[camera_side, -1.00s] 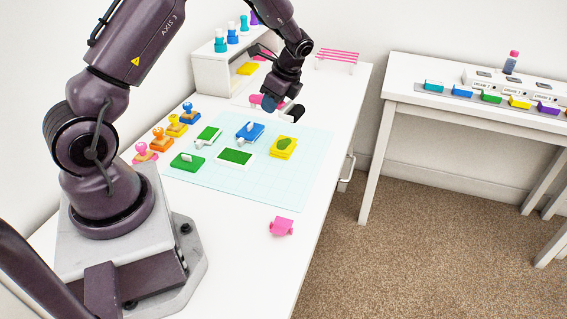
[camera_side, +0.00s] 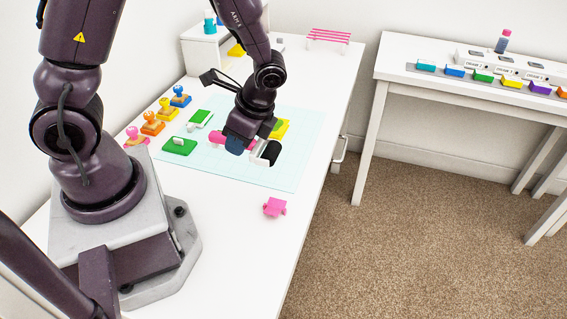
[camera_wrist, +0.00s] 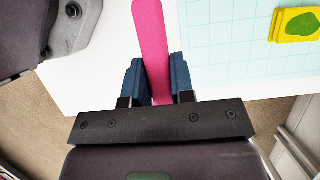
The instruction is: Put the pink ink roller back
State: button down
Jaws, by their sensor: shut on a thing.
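The ink roller has a pink handle (camera_side: 217,140) and a black roller (camera_side: 271,152) in a white frame. My gripper (camera_side: 235,146) is shut on the handle and holds the roller over the cutting mat, with the black end to the right. In the wrist view, the handle (camera_wrist: 152,40) runs up the picture between the two blue fingers of my gripper (camera_wrist: 156,78). The black roller is out of that view. A small pink block (camera_side: 275,207), perhaps a holder, sits on the white table in front of the mat.
The light blue mat (camera_side: 270,178) carries green pieces (camera_side: 180,146) and a yellow piece (camera_side: 283,128). Several stamps (camera_side: 152,123) stand along its left. A pink-barred rack (camera_side: 328,38) and a white shelf (camera_side: 207,52) stand at the back. The table front is mostly clear.

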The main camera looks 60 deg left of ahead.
jog(key=w+a+f, duration=0.2)
jog(key=w+f, duration=0.1)
jog(key=w, duration=0.3)
send_over(277, 169)
jog(key=d, duration=0.1)
jog(key=f, duration=0.5)
jog(key=shift+w+d+f, duration=0.1)
jog(key=shift+w, duration=0.2)
jog(key=shift+w+f, duration=0.2)
jog(key=shift+f, duration=1.5)
jog(key=shift+f, duration=0.15)
jog(key=c, duration=1)
grip_release()
